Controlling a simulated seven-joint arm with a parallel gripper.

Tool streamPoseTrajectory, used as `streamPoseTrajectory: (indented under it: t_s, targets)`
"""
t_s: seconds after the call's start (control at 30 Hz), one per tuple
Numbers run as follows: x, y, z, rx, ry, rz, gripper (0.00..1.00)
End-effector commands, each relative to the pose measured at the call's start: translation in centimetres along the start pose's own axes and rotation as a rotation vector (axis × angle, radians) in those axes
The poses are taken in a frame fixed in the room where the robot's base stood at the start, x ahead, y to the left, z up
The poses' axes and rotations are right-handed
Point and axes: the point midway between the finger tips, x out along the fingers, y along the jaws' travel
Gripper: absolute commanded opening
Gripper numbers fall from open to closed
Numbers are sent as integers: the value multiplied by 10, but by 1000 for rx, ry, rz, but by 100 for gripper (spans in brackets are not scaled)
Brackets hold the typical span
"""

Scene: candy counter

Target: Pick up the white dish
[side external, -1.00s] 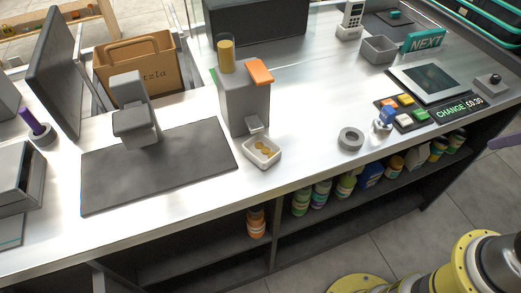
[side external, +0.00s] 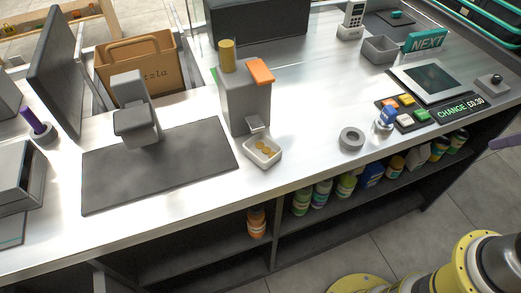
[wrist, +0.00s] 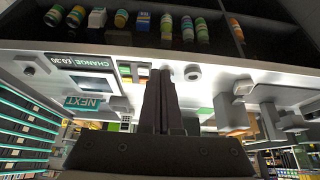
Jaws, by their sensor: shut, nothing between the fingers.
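The white dish (side external: 251,160) is small and squarish, with several gold coin-like pieces in it. It sits on the counter below the spout of a grey dispenser (side external: 246,105). In the wrist view, a pale shape right of the fingers looks like the dish (wrist: 243,88), but its contents cannot be made out. My gripper (wrist: 160,72) shows in the wrist view with its two dark fingers together and nothing between them. It is apart from the dish. The side view shows part of my arm at the bottom right but not the gripper.
A grey ring (side external: 351,139) lies right of the dish, with clear counter (side external: 305,125) between. A dark mat (side external: 185,175) with a grey stand is on the left. Coloured buttons and a change display (side external: 458,110) are at the right. Several jars stand on the shelf below.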

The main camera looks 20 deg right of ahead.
Motion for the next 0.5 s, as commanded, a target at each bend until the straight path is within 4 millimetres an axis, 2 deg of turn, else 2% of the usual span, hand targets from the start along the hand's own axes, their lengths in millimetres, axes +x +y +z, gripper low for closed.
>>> streamPoseTrajectory:
  t_s: [0.3, 0.5]
  targets:
    - [0, 0, 0, 0, 0, 0, 2]
    - [0, 0, 0, 0, 0, 0, 38]
